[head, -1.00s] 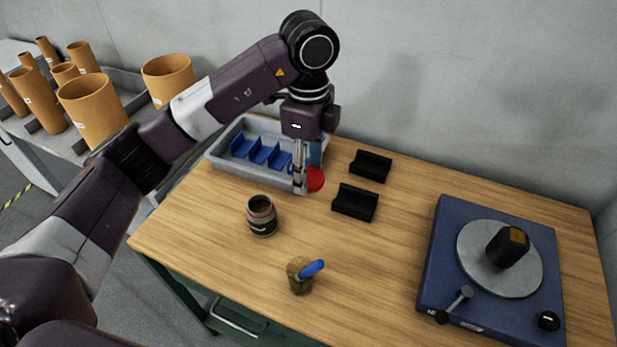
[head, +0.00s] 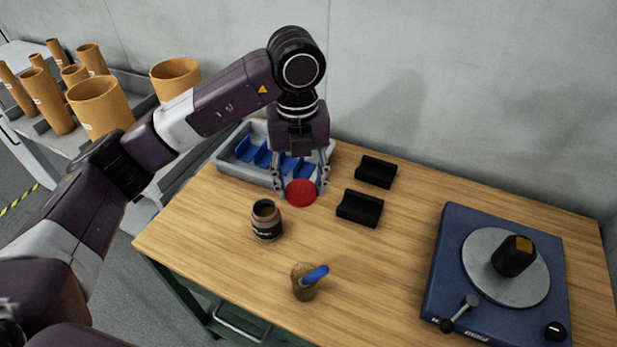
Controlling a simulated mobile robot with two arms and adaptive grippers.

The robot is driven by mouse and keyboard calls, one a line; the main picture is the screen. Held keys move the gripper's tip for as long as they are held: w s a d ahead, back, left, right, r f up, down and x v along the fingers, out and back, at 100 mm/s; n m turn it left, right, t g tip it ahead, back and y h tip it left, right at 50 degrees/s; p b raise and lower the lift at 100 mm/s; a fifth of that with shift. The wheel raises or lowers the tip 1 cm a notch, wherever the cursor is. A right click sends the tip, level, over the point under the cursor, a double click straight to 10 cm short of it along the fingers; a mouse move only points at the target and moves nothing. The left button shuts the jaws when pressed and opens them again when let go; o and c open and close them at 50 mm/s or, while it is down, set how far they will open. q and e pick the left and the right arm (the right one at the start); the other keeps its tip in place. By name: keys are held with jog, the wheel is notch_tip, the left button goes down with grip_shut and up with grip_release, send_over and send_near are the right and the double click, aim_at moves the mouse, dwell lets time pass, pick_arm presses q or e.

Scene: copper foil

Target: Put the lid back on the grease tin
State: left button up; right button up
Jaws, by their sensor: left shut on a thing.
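The grease tin (head: 267,221) is a dark, open-topped can with a label band, standing upright on the wooden table. The lid (head: 301,193) is a red disc, held roughly level between the fingertips of my left gripper (head: 301,190). The gripper points down and is shut on the lid, behind and to the right of the tin. The lid is apart from the tin; its exact height above the table is hard to tell. My right gripper is not in view.
A grey tray (head: 228,166) with blue dividers stands behind the gripper. Two black holders (head: 360,208) lie to the right. A small pot with a blue-handled tool (head: 304,282) stands in front. A blue turntable unit (head: 452,262) is at the right. Cardboard tubes (head: 100,108) stand far left.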

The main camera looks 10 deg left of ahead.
pick_arm(q)
jog(key=m, duration=0.2)
jog(key=s+m, duration=0.1)
jog(key=m, duration=0.1)
jog(key=a+m, duration=0.1)
jog(key=m, duration=0.2)
jog(key=shift+s+a+f, duration=0.1)
jog(key=shift+s+f, duration=0.1)
jog(key=shift+s, duration=0.15)
jog(key=s+a+f+m, duration=0.1)
jog(key=s+m, duration=0.4)
jog(key=m, duration=1.1)
jog(key=s+a+f+m, duration=0.1)
jog(key=s+a+m, duration=0.3)
jog(key=m, duration=1.3)
jog(key=shift+s+f, duration=0.15)
jog(key=shift+s, duration=0.8)
